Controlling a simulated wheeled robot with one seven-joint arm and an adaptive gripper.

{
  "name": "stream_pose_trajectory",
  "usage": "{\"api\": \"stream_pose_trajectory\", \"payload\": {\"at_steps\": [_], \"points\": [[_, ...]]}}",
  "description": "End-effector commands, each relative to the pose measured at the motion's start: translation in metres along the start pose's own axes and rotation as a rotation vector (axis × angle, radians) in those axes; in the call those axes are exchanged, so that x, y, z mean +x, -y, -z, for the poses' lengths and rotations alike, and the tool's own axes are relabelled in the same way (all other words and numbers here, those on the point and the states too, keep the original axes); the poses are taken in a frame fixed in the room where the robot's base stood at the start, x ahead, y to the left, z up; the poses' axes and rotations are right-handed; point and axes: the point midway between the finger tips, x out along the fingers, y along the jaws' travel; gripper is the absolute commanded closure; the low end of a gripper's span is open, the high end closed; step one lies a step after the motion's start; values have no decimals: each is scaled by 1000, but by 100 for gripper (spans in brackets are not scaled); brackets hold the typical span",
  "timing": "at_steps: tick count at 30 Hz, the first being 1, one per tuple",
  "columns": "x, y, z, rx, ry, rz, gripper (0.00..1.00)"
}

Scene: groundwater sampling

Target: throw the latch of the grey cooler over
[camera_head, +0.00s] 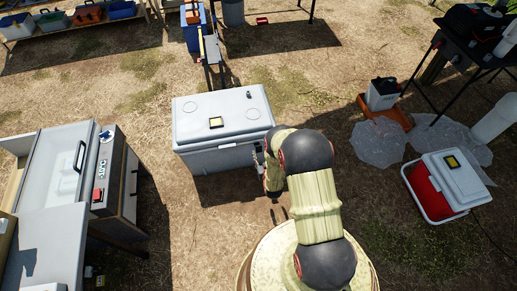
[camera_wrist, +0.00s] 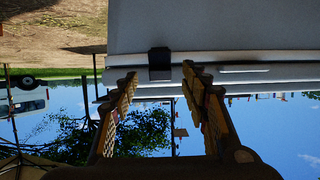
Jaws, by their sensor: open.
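The grey cooler (camera_head: 222,118) stands on the ground in the middle of the head view, its pale lid closed. In the wrist view, which is upside down, its grey body (camera_wrist: 220,28) fills the upper right. A small dark latch (camera_wrist: 159,64) sits on the light rim band there. My gripper (camera_wrist: 158,80) is open and empty, its two fingers pointing at the cooler with the latch lying between the fingertips in the picture. I cannot tell whether they touch it. In the head view my arm hides most of the gripper at the cooler's right front corner.
A red cooler with white lid (camera_head: 446,184) stands at right, near a plastic sheet (camera_head: 376,142) and an orange tray (camera_head: 385,112). A grey bench unit (camera_head: 62,165) is at left. A dark table (camera_head: 470,50) stands back right. Dry grass lies open around the grey cooler.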

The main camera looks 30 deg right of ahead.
Motion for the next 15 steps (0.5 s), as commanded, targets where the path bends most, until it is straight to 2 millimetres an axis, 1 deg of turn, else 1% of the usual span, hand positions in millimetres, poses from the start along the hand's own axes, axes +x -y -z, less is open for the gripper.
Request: {"api": "stream_pose_trajectory", "payload": {"at_steps": [9,12,15], "points": [[49,0,-4,0,2,0,55],[60,0,-3,0,2,0,55],[67,0,-3,0,3,0,55]]}}
